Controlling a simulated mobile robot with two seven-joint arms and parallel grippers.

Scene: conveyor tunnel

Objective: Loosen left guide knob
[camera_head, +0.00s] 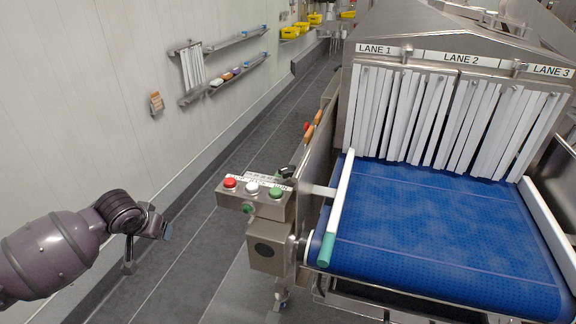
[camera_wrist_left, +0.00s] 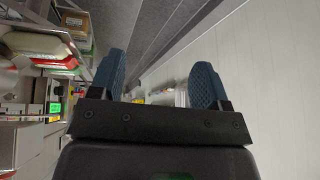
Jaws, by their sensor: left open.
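The left guide (camera_head: 339,208) is a white rail with a teal front end, along the left edge of the blue belt (camera_head: 430,235). A metal rod (camera_head: 319,190) joins it to the conveyor's side frame. A small dark knob-like part (camera_head: 287,170) sits at that frame behind the button box; I cannot tell for sure that it is the guide knob. My left gripper (camera_head: 148,248) is open over the floor at the left, well apart from the conveyor. Its two blue fingers are spread with nothing between them in the left wrist view (camera_wrist_left: 158,88). My right gripper is not in view.
A button box (camera_head: 256,197) with red, white and green buttons juts out left of the conveyor. White strip curtains (camera_head: 440,120) hang at the tunnel mouth under lane labels. Wall shelves (camera_head: 225,75) are at the back left. The grey floor between wall and conveyor is clear.

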